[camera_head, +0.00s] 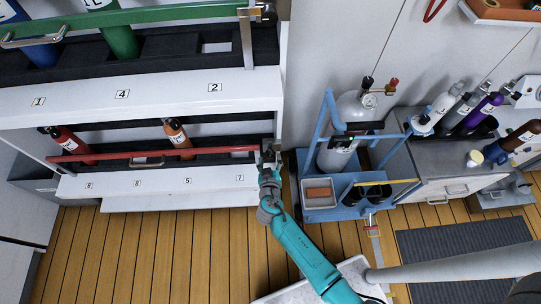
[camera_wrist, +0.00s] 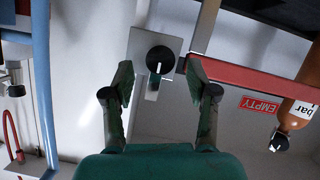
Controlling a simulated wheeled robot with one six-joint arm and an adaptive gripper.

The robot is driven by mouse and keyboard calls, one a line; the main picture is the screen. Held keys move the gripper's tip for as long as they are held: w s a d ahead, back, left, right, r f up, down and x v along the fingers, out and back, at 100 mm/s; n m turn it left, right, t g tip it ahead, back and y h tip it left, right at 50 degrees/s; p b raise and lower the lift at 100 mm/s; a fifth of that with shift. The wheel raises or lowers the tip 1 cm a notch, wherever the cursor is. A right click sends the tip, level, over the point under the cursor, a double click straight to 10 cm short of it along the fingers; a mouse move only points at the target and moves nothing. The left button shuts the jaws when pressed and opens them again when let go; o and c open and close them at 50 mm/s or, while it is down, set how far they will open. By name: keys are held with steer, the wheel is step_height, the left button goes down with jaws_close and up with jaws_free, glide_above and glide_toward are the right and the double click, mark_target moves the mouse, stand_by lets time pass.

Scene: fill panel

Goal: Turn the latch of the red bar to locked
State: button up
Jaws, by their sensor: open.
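The red bar (camera_head: 190,154) runs across the front of the lower shelf in the head view, and its end shows at the right in the wrist view (camera_wrist: 255,82). The latch (camera_wrist: 160,60) is a black round knob with a white mark on a pale metal plate, beside the bar's end. The mark stands near upright in the wrist view, and a short grey lever hangs below the knob. My gripper (camera_wrist: 160,78) is open, with one finger on either side of the latch. I cannot tell whether the fingers touch it. In the head view my gripper (camera_head: 268,160) covers most of the latch.
A red cylinder (camera_head: 70,143) and an orange cylinder (camera_head: 178,138) stand behind the red bar. A green bar (camera_head: 140,17) crosses the upper shelf. A blue trolley (camera_head: 335,212) with a grey cylinder (camera_head: 338,150) stands close to the right of my gripper. Wooden floor is free in front.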

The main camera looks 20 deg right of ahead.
mark_target(270, 156)
steer(key=shift+x, duration=1.55)
jaws_close()
